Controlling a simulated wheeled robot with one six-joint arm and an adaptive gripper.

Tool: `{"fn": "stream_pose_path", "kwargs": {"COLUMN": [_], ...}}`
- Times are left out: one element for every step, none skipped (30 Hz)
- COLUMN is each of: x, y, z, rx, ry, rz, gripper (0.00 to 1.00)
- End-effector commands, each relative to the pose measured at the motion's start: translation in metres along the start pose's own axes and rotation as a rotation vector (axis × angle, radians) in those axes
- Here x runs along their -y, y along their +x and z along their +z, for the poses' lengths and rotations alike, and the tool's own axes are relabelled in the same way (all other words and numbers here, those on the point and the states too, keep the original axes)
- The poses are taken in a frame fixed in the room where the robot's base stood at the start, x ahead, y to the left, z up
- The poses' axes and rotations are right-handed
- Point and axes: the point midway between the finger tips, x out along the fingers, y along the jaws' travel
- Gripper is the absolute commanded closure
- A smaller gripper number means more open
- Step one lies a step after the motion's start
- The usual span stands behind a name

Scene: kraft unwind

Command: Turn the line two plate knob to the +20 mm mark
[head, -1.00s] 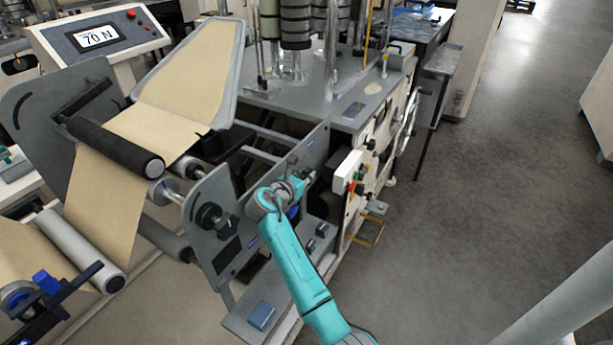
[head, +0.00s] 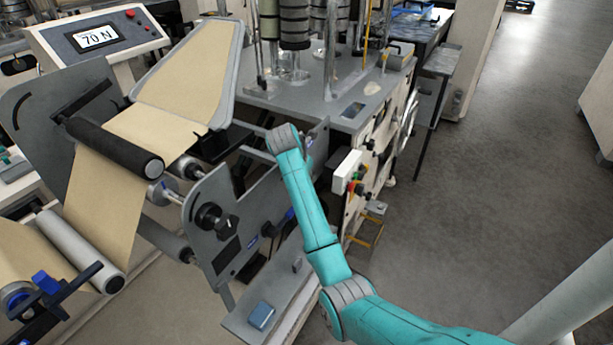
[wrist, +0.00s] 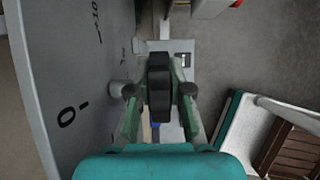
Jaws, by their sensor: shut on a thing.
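In the wrist view a black knob (wrist: 159,86) stands between the two green fingers of my gripper (wrist: 158,92), which is shut on it. A grey plate (wrist: 60,60) with printed scale marks is on the left of that view. A large 0 with a tick and a 10 further up can be read. No +20 mark is legible. In the head view my arm's wrist is over the far grey plate (head: 318,140), and the gripper and held knob are hidden there. Another black knob (head: 216,222) is on the near plate, apart from my arm.
Kraft web (head: 115,180) runs over rollers at left, under a 70 N display (head: 96,37). A blue-topped block (head: 261,315) is on the lower ledge.

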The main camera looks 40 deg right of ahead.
Motion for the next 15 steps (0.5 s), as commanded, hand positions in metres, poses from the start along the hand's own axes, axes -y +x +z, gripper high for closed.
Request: {"fn": "stream_pose_path", "kwargs": {"x": [-0.0002,-0.0004,-0.0005,-0.0005,-0.0005,-0.0005,-0.0005,-0.0006,-0.0006,-0.0006,-0.0007,-0.0007,-0.0007,-0.0007,-0.0006], "y": [0.0002,0.0002,0.0002,0.0002,0.0002,0.0003,0.0003,0.0004,0.0004,0.0004,0.0005,0.0005,0.0005,0.0005,0.0006], "z": [0.0004,0.0002,0.0000,-0.0002,-0.0002,-0.0003,-0.0003,-0.0004,-0.0005,-0.0005,-0.0006,-0.0006,-0.0007,-0.0007,-0.0007], "rx": [-0.014,-0.022,-0.031,-0.037,-0.042,-0.047,-0.049,-0.052,-0.054,-0.055,-0.056,-0.056,-0.056,-0.056,-0.056], "ry": [0.000,0.000,0.000,0.000,0.000,0.000,0.000,0.000,-0.001,-0.001,-0.001,-0.001,-0.001,-0.001,-0.001], "rz": [0.000,0.001,0.001,0.001,0.001,0.001,0.000,0.000,0.001,0.001,0.001,0.001,0.001,0.001,0.001], "gripper": [1.00,1.00,1.00,1.00,1.00,1.00,1.00,1.00,1.00,1.00,1.00,1.00,1.00,1.00,1.00]}}
